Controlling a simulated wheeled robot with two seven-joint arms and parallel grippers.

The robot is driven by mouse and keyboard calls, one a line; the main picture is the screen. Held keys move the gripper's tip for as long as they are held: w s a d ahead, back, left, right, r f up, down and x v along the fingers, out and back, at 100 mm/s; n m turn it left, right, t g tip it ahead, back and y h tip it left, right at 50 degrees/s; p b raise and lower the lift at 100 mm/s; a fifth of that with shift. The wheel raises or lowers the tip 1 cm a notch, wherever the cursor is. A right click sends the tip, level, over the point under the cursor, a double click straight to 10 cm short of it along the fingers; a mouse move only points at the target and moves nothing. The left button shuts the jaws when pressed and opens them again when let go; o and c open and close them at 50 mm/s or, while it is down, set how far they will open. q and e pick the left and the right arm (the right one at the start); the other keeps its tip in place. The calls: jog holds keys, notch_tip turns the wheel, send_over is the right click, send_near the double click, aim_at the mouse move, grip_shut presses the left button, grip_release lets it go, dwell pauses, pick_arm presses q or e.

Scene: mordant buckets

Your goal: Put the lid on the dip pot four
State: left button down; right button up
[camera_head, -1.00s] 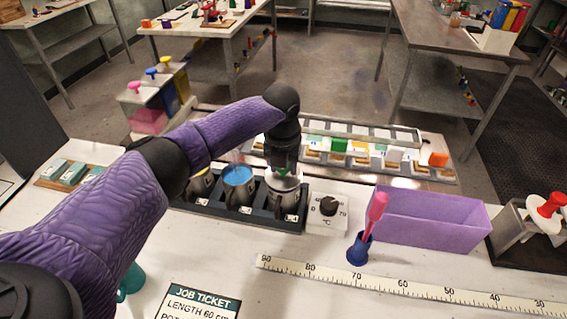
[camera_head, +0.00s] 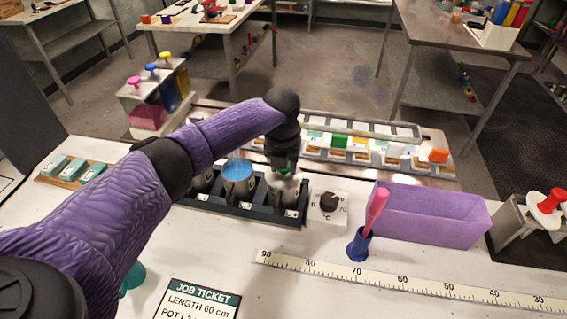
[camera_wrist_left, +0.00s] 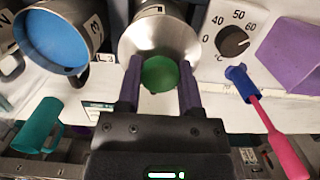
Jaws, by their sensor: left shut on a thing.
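My left gripper (camera_head: 285,168) is shut on the green knob (camera_wrist_left: 158,74) of a round silver lid (camera_wrist_left: 160,38). The lid is over the rightmost pot (camera_head: 287,198) in the black rack. I cannot tell whether it touches the rim. The lid hides this pot's mouth. Beside it on the left stands an open pot with blue liquid (camera_head: 239,172), which also shows in the wrist view (camera_wrist_left: 57,38). Another pot (camera_head: 203,181) further left is partly hidden by my arm. My right gripper is not in view.
A dial box (camera_head: 328,205) stands right of the rack. Further right are a blue holder with a pink tool (camera_head: 360,245) and a purple bin (camera_head: 430,217). A ruler (camera_head: 400,282) and a job ticket (camera_head: 198,300) lie in front. A trough with coloured blocks (camera_head: 350,142) lies behind.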

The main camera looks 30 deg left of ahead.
pick_arm(q)
jog(key=shift+c, duration=0.8)
grip_release()
jog(key=shift+r, duration=0.1)
jog(key=r, duration=0.3)
jog(key=r+p, duration=0.1)
jog(key=r, duration=0.2)
jog(key=s+r+p, duration=0.1)
jog(key=r, duration=0.2)
jog(key=shift+s+d+r, duration=0.1)
jog(key=shift+d+r, duration=0.05)
jog(key=shift+r, duration=0.2)
